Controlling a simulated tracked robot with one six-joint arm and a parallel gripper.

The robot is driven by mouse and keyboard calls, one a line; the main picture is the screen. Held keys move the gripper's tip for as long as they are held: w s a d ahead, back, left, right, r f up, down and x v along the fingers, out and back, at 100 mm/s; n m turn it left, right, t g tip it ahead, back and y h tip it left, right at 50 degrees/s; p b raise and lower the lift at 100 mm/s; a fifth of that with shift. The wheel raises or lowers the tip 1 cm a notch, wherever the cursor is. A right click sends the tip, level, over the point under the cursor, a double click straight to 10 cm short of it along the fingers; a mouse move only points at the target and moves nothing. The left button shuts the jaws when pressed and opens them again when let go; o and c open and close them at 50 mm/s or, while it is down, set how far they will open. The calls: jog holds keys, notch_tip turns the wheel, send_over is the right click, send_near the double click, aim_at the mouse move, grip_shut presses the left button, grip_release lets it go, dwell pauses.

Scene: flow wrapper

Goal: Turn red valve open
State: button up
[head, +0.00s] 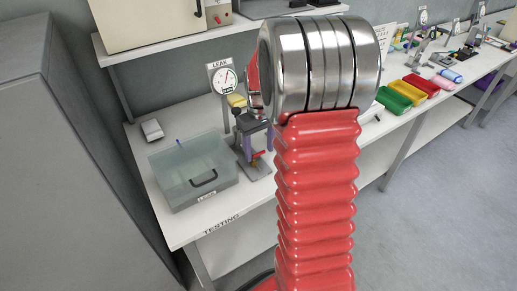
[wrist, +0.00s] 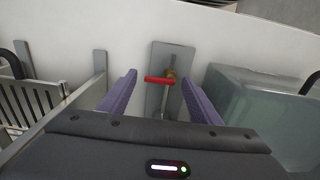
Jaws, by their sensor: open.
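The red valve (wrist: 160,80) shows in the wrist view as a short red handle lying crosswise in the picture, with a brass part beside it, on a grey mounting plate (wrist: 157,105). My gripper (wrist: 158,85) has its two purple fingers apart, one on each side of the handle, with visible gaps; how far the tips are above it I cannot tell. In the head view my gripper (head: 256,145) points down over the plate on the testing bench, and the valve (head: 258,157) is mostly hidden behind the fingers.
A translucent lidded box (head: 195,172) stands left of the valve on the bench (head: 180,220); it is close on the right in the wrist view. A leak gauge (head: 223,79) stands behind. Coloured bins (head: 412,90) lie farther right. A grey cabinet (head: 60,160) stands at left.

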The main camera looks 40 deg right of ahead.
jog(key=c, duration=1)
jog(key=shift+a, duration=0.15)
jog(key=shift+c, duration=0.2)
